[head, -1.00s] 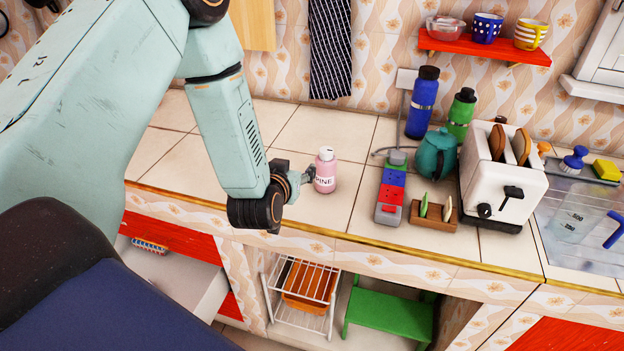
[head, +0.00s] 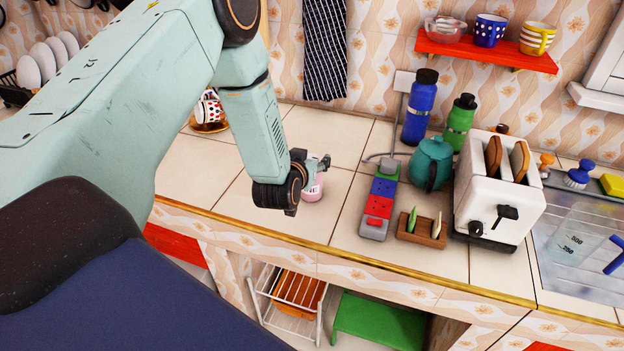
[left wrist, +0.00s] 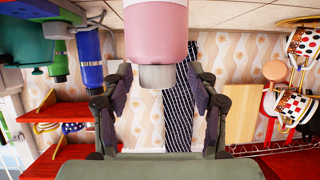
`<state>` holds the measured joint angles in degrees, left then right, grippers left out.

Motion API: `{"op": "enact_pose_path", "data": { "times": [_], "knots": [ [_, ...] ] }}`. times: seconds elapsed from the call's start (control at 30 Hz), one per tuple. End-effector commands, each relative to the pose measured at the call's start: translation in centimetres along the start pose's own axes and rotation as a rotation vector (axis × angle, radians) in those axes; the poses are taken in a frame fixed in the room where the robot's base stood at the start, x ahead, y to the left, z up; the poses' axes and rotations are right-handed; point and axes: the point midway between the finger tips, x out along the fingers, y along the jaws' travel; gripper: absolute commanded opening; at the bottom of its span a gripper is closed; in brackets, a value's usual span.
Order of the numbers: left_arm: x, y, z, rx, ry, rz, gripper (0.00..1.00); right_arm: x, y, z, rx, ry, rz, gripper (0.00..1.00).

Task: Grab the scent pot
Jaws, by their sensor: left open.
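The scent pot is a small pink bottle (head: 313,190) standing on the tiled counter, its upper part hidden by my left gripper (head: 316,171). In the left wrist view, which is upside down, the pink bottle (left wrist: 156,32) shows at the top with its grey-white cap (left wrist: 157,77) pointing down the picture. The left gripper's two fingers (left wrist: 160,85) are spread, one on each side of the cap, with gaps between. The bottle is not gripped. My right gripper is not in view.
Right of the bottle are a power strip (head: 378,205), a small wooden rack (head: 422,232), a teal teapot (head: 431,164), a blue flask (head: 420,107), a green bottle (head: 460,122) and a toaster (head: 496,190). A patterned cup (head: 208,110) stands at left. Counter in front of the bottle is clear.

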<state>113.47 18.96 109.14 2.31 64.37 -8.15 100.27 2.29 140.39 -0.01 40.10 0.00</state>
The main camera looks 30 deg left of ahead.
Motion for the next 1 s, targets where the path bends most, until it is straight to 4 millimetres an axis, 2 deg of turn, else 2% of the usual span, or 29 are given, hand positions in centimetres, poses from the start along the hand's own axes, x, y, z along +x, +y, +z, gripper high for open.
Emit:
{"op": "enact_pose_path", "data": {
  "times": [0.2, 0.9, 1.0],
  "knots": [
    [0.06, 0.12, 0.0, 0.001, 0.0, 0.001, 0.6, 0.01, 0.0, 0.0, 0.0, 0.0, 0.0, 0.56],
    [0.34, 0.45, -0.06, 0.001, -0.001, 0.001, 0.0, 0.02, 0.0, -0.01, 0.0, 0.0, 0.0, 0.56],
    [0.33, 0.44, -0.02, 0.001, -0.002, 0.001, 0.0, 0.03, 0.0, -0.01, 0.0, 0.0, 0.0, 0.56]
  ]
}}
